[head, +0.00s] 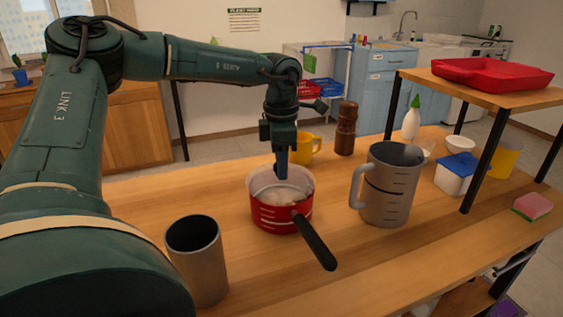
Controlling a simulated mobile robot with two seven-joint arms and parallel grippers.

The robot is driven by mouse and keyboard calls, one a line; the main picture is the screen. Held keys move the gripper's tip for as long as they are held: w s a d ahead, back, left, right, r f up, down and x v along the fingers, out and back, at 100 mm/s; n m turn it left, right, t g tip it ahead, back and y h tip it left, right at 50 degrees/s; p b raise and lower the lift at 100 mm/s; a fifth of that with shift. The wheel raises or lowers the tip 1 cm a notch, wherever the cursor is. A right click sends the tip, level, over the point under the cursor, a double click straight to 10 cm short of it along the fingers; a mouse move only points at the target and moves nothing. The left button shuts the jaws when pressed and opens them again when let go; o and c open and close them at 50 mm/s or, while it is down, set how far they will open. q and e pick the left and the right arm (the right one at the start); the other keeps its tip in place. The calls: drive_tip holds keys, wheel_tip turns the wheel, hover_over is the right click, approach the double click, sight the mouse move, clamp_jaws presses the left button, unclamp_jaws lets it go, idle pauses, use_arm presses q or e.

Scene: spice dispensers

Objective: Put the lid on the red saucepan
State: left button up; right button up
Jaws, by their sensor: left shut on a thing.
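The red saucepan (268,218) stands on the wooden table in the middle, its black handle (315,243) pointing toward the front right. A pale, see-through round form (262,184), which looks like the lid, shows at the pan's top. Its edge is hard to tell from the pan's inner wall, and I cannot tell whether it is seated. My left gripper (283,175) points straight down over the pan's middle. It is shut on what looks like the lid's knob, which the fingers mostly hide. My right gripper is not in view.
A grey measuring jug (388,188) stands right of the pan, and a dark metal cup (198,262) at the front left. A yellow mug (304,149) and a brown pepper mill (346,130) stand behind. A raised shelf with a red tray (490,74) is at right.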

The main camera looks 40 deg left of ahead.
use_arm(q)
drive_tip(key=shift+w+d+r, duration=0.1)
drive_tip(key=shift+d, duration=0.05)
drive_tip(key=shift+b, duration=0.3)
idle(0.5)
drive_tip(key=shift+f, duration=0.2)
drive_tip(key=shift+f+b, duration=0.25)
drive_tip(key=shift+b, duration=0.2)
drive_tip(key=o, duration=1.1)
drive_tip(key=shift+o, duration=0.6)
drive_tip(key=o, duration=0.4)
